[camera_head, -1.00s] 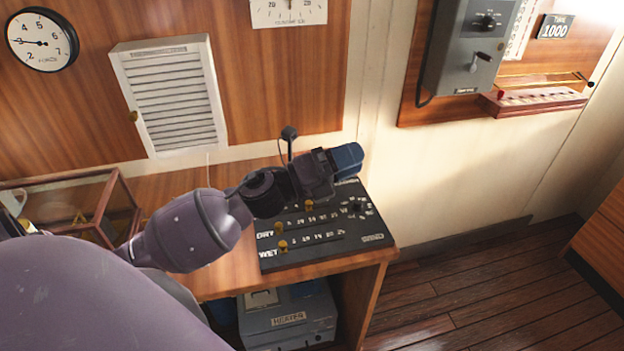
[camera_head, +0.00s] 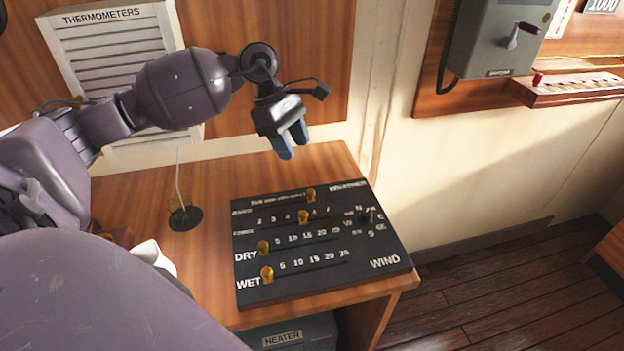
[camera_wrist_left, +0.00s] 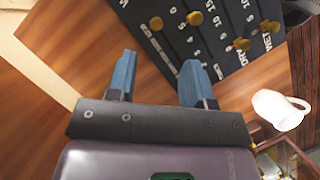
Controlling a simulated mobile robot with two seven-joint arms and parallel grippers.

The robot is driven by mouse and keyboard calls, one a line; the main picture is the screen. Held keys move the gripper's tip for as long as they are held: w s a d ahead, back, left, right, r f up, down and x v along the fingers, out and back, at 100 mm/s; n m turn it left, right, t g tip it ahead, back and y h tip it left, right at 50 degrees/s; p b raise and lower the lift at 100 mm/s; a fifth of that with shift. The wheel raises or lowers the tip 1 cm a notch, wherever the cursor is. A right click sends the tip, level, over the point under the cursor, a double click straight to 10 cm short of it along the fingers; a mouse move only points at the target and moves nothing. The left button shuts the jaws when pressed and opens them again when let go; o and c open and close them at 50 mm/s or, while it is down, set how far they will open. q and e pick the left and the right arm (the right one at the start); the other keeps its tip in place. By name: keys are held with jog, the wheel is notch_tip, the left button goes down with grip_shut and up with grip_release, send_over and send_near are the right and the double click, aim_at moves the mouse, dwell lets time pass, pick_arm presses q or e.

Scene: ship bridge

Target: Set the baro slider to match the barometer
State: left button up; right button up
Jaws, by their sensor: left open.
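The dark weather panel (camera_head: 325,275) lies on the wooden desk and carries several sliders with brass knobs. The baro slider's knob (camera_head: 311,195) is in the top row, right of the middle of the panel. It also shows in the left wrist view (camera_wrist_left: 156,23). My left gripper (camera_head: 290,150) is open and empty, its blue fingers pointing down beyond the panel's far edge, apart from the knob. In the left wrist view the open fingers (camera_wrist_left: 157,75) point towards the panel. No barometer dial is in view now. My right gripper is not in view.
The other knobs are force (camera_head: 303,217), dry (camera_head: 263,248) and wet (camera_head: 267,274), with a wind knob (camera_head: 368,216) at right. A louvred thermometer box (camera_head: 110,40) is on the wall. A white mug (camera_wrist_left: 278,110) stands on the desk.

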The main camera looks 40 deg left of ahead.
aim_at(310, 191)
pick_arm(q)
jog(key=x, duration=0.7)
jog(key=a+x, duration=0.1)
jog(key=x, duration=0.3)
jog(key=shift+a+f, duration=0.1)
jog(key=shift+f, duration=0.2)
jog(key=shift+c, duration=0.3)
grip_shut()
